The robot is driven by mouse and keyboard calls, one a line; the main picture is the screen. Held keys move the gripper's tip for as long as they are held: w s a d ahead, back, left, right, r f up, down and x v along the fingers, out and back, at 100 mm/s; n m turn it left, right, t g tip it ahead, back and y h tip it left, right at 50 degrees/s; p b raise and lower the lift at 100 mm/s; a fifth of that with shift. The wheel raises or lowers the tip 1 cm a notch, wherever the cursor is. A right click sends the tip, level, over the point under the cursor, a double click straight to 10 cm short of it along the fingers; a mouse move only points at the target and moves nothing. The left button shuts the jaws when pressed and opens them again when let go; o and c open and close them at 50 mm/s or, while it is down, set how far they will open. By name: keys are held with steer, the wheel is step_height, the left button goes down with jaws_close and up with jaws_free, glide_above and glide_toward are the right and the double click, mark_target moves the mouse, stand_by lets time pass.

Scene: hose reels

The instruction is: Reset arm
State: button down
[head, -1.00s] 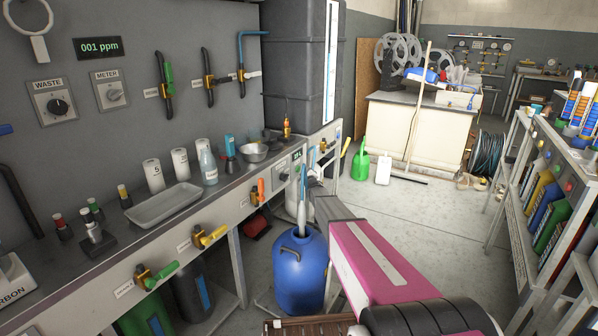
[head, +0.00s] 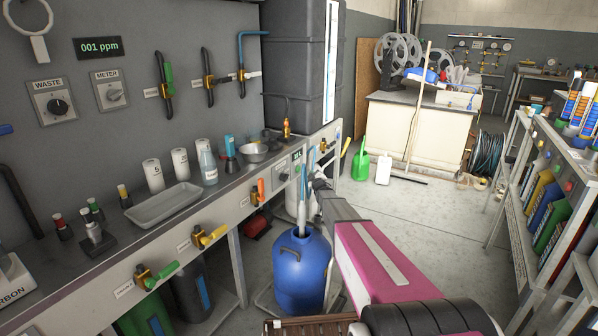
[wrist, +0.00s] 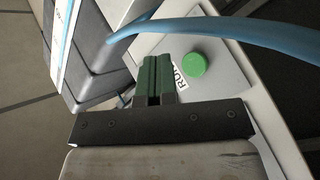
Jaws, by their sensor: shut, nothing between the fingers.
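My gripper (wrist: 152,82) is in the wrist view, with its two green fingers together and nothing between them. Behind the fingers is a pale panel with a round green button (wrist: 195,65) and a label partly hidden by the fingers. A blue hose (wrist: 235,28) runs across the upper part of the wrist view, above the fingers. In the head view my pink and grey arm reaches forward from the lower right, ending near the bench's far end. The fingertips are too small to make out there.
A blue drum (head: 301,272) stands on the floor left of my arm. The bench on the left holds a white tray (head: 163,206) and several bottles. A shelf rack (head: 512,188) stands at the right. The floor between my arm and the rack is clear.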

steer(key=shift+s+d, duration=0.2)
steer(key=shift+s, duration=0.1)
